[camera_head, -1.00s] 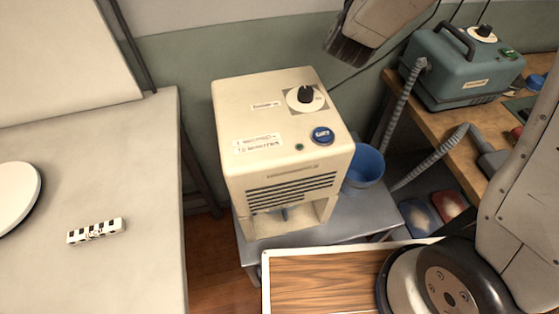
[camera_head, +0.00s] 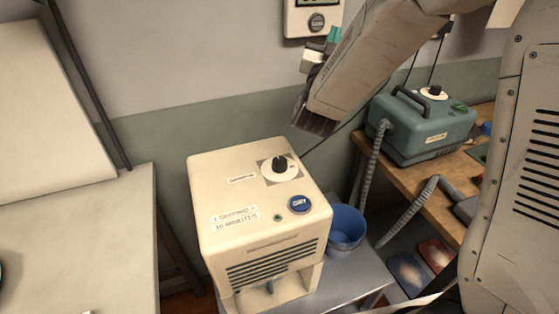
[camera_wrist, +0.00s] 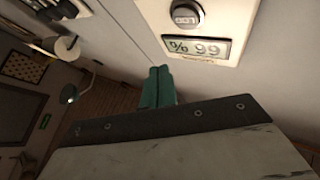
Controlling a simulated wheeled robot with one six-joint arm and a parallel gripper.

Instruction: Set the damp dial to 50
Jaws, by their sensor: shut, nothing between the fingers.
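A black knob on a white disc (camera_head: 280,167) sits on top of the cream box-shaped machine (camera_head: 222,193). I cannot read its setting. A blue button (camera_head: 300,204) and a small green light are in front of it. A wall display (camera_head: 314,8) is at the top edge, partly cut off. In the wrist view the display (camera_wrist: 193,48) is upside down and seems to read 66 %. My gripper (camera_head: 333,35) shows teal fingertips, above and behind the cream machine, below the display and clear of the knob. In the wrist view my gripper (camera_wrist: 158,82) is shut and empty.
A teal machine (camera_head: 425,124) with its own dial (camera_head: 433,92) and grey hose stands on the wooden bench at right. A blue bucket (camera_head: 346,228) stands beside the cream machine. A pale table (camera_head: 85,225) is at left.

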